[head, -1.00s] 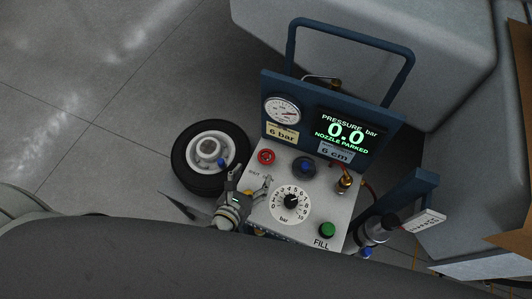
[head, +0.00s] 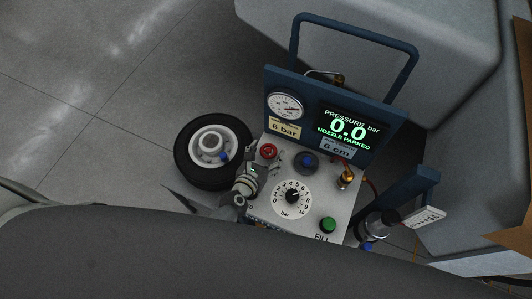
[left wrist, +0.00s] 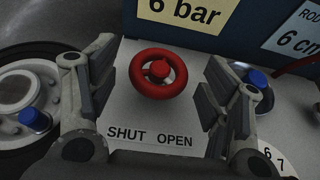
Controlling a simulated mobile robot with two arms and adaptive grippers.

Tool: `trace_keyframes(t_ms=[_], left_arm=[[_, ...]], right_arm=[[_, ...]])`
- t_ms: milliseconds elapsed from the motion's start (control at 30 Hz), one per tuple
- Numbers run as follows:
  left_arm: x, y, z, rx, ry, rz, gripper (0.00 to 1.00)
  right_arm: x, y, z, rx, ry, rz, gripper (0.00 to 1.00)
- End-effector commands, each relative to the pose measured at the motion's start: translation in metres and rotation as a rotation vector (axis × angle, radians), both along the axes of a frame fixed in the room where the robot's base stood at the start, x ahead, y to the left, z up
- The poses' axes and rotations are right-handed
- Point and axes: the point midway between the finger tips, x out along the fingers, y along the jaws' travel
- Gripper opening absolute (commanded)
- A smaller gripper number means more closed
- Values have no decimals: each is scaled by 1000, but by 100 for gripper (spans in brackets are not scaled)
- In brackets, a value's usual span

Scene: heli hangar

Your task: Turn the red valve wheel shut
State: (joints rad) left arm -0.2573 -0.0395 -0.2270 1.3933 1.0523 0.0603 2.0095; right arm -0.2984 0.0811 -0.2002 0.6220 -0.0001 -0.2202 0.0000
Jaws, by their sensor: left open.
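The red valve wheel (head: 268,152) sits on the light top panel of a blue cart. In the left wrist view the wheel (left wrist: 158,73) shows whole, between and a little beyond my open fingers, with "SHUT" and "OPEN" printed below it. My left gripper (head: 264,164) is open, just in front of the wheel in the head view. In the left wrist view its two fingers (left wrist: 156,98) stand one on each side of the wheel, apart from it. My right gripper is not in view.
The panel also holds a blue knob (head: 306,162), a bar dial (head: 292,197), a green FILL button (head: 327,225) and a brass fitting (head: 345,177). The upright board has a gauge (head: 286,106) and a display (head: 348,128) reading 0.0.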

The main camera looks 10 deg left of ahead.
Motion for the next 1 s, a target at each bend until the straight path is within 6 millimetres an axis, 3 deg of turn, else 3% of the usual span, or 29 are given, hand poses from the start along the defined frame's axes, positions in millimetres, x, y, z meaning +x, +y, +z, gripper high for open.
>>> trace_keyframes(t_ms=[100, 433, 767, 1000], left_arm=[[0, 0, 0, 0, 0, 0, 69], [0, 0, 0, 0, 0, 0, 27], [0, 2, -2, 3, -3, -47, 26], [2, 6, -4, 5, -4, -196, 26]], right_arm=[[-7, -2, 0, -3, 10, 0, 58], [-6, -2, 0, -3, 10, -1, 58], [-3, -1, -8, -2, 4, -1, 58], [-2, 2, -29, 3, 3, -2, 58]])
